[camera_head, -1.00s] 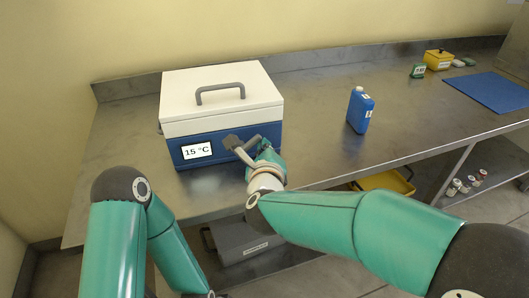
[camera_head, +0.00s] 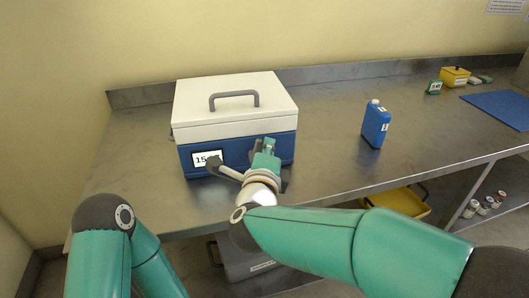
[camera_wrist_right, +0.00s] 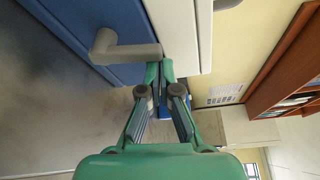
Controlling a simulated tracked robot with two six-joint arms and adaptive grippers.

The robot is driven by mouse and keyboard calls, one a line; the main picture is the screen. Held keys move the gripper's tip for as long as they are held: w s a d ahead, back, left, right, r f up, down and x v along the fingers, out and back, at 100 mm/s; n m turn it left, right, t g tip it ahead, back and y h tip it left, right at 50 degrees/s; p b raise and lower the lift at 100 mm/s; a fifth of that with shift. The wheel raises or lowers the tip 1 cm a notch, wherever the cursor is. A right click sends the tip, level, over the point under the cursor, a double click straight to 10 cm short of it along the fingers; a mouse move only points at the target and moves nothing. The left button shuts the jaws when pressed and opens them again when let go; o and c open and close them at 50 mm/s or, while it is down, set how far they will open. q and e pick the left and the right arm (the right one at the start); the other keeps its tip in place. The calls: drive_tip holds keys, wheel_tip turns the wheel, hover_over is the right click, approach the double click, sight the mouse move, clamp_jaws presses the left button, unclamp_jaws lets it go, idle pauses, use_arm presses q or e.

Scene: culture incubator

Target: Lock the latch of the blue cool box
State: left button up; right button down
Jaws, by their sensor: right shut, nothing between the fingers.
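The blue cool box (camera_head: 232,132) stands on the steel counter with its white lid (camera_head: 236,92) down. Its grey latch (camera_wrist_right: 126,50) shows in the right wrist view as a bent lever on the blue front, its end reaching the seam with the lid. In the head view my arm hides most of the latch. My right gripper (camera_head: 266,147) is at the box's front; in its wrist view the shut, empty fingertips (camera_wrist_right: 160,66) are right beside the lever's end. I cannot tell whether they touch it. My left gripper is out of view; only its arm shows.
A blue bottle (camera_head: 376,126) stands on the counter right of the box. A green timer (camera_head: 434,88), a yellow box (camera_head: 455,76) and a blue mat (camera_head: 499,107) lie farther right. A yellow tray (camera_head: 403,203) is on the lower shelf. Counter between box and bottle is clear.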

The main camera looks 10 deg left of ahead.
wheel_tip(320, 180, up, 9)
idle(0.3)
drive_tip(key=shift+a, duration=0.1)
